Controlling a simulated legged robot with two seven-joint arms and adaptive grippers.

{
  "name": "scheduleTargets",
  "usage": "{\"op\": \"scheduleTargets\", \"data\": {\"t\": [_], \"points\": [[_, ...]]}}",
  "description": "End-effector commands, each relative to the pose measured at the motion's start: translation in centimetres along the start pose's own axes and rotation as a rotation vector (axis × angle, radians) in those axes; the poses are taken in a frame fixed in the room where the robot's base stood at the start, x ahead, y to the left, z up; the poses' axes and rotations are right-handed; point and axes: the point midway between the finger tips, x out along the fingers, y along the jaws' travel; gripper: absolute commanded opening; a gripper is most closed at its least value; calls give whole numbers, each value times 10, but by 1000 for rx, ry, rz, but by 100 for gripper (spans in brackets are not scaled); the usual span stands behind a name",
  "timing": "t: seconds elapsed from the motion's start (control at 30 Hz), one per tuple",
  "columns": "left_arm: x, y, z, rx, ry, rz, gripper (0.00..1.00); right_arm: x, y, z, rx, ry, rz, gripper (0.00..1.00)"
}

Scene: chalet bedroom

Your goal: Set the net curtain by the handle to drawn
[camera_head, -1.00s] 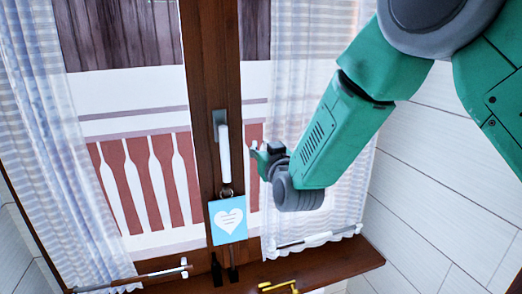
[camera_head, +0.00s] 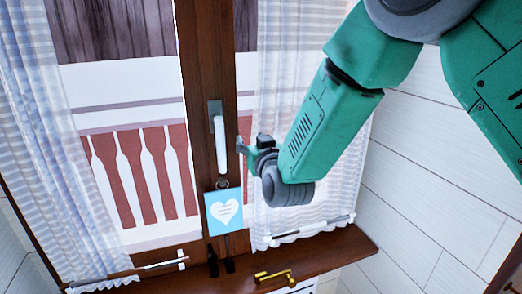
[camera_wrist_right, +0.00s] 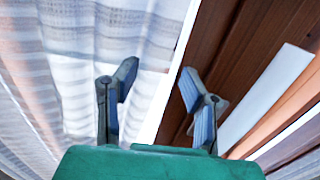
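The right net curtain (camera_head: 300,100), sheer and white with grey bands, hangs over the right pane. A pale rod handle (camera_head: 310,231) runs along its lower edge. The left net curtain (camera_head: 60,170) hangs at the left with a similar rod (camera_head: 130,275) at its bottom. My right gripper (camera_head: 243,146) is in front of the right curtain's inner edge, just right of the white window handle. In the right wrist view, the gripper (camera_wrist_right: 160,72) has its two fingers apart with nothing held. The right curtain (camera_wrist_right: 90,40) is behind its left finger. My left gripper is not in view.
The white window handle (camera_head: 221,138) is on the brown middle post (camera_head: 208,60). A blue heart tag (camera_head: 224,212) hangs below it. A brass handle (camera_head: 276,277) is at the brown sill (camera_head: 335,253). White panelled wall (camera_head: 430,180) is at the right.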

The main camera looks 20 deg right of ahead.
Motion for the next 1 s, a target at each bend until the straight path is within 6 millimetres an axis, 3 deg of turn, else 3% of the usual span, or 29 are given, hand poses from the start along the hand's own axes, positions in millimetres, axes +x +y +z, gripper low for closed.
{"op": "scheduleTargets", "data": {"t": [0.3, 0.5, 0.7, 1.0], "points": [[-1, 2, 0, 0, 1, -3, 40, -67, 10, 2, 6, -4, -1, 38], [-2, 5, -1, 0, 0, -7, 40, -97, 16, 4, 13, -3, 0, 38], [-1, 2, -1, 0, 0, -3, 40, -108, 12, 3, 10, -1, -2, 38], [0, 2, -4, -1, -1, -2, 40, -109, 9, 2, 7, -1, -1, 38]]}}
